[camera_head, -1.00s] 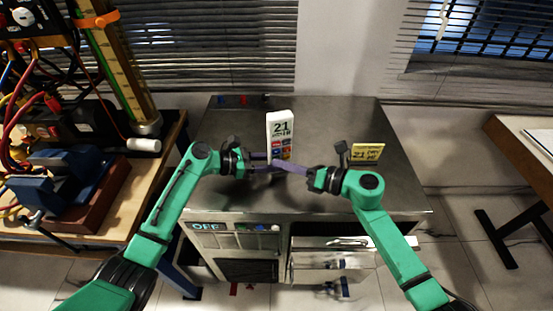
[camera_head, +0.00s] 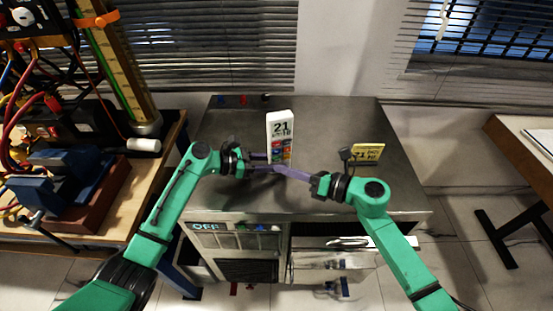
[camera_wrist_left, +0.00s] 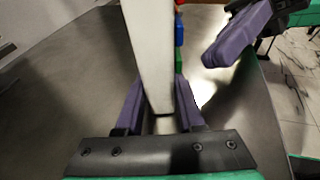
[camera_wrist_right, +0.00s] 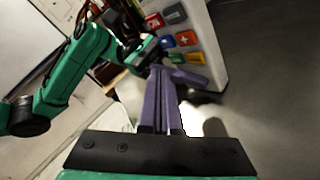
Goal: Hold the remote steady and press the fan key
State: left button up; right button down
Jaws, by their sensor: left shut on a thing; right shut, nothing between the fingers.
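The white remote (camera_head: 280,127) stands upright over the steel worktop. Its screen reads 21 with smaller text below that I cannot read clearly. Several coloured keys sit beneath the screen, and they show larger in the right wrist view (camera_wrist_right: 201,60). My left gripper (camera_wrist_left: 158,108) is shut on the remote's lower end, one finger on each side. My right gripper (camera_head: 277,169) is shut and empty, its tips in front of the key side and low. In the left wrist view the right fingertips (camera_wrist_left: 211,56) show a gap from the keys. The lowest part of the remote is partly hidden by the fingers.
A yellow card (camera_head: 368,152) marked 21 stands on the steel worktop (camera_head: 340,120) to the right. The cabinet front has a panel reading OFF (camera_head: 207,227). A cluttered bench with a blue vise (camera_head: 70,185) is at left. The worktop behind the remote is mostly clear.

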jog(key=shift+s+d, duration=0.25)
jog(key=shift+s, duration=0.5)
jog(key=shift+s+d, duration=0.2)
jog(key=shift+s, duration=0.6)
jog(key=shift+s+d, duration=0.25)
jog(key=shift+s, duration=0.5)
pick_arm(q)
jog(key=o, duration=1.1)
jog(key=shift+c, duration=0.2)
jog(key=v, duration=1.2)
jog(key=shift+s, duration=0.1)
